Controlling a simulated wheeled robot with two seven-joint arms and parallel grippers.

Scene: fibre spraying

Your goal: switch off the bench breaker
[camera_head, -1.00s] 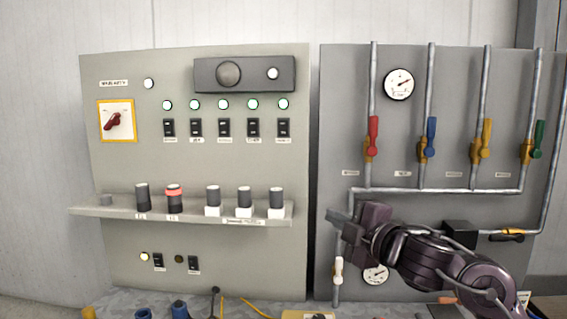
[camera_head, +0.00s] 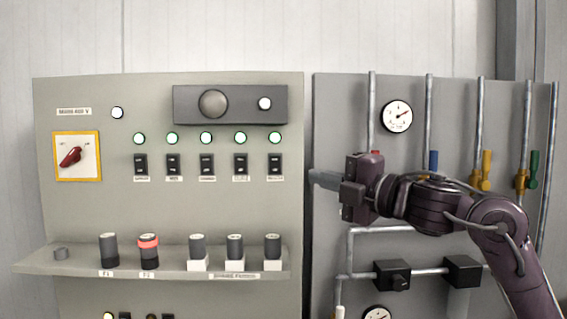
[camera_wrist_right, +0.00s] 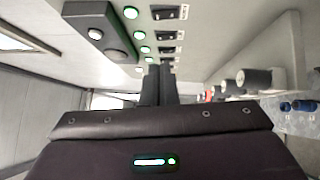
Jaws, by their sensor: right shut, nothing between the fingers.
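A row of several black breaker switches (camera_head: 207,163) sits on the left grey panel, each with a green-ringed lamp above and a small label below. The labels are too small to read surely, so I cannot tell which one is the bench breaker. The rightmost switch (camera_head: 275,163) is nearest my right gripper (camera_head: 313,178), which is shut and empty, pointing left at about switch height, just right of the panel's right edge. In the right wrist view its fingers (camera_wrist_right: 158,86) point toward the row of switches (camera_wrist_right: 171,35). My left gripper is not in view.
A shelf (camera_head: 150,265) with several cylindrical fuses juts out below the switches. A red rotary switch (camera_head: 75,155) is at the panel's left. The right panel (camera_head: 335,100) carries pipes, a gauge (camera_head: 397,116) and coloured valve handles behind my right arm.

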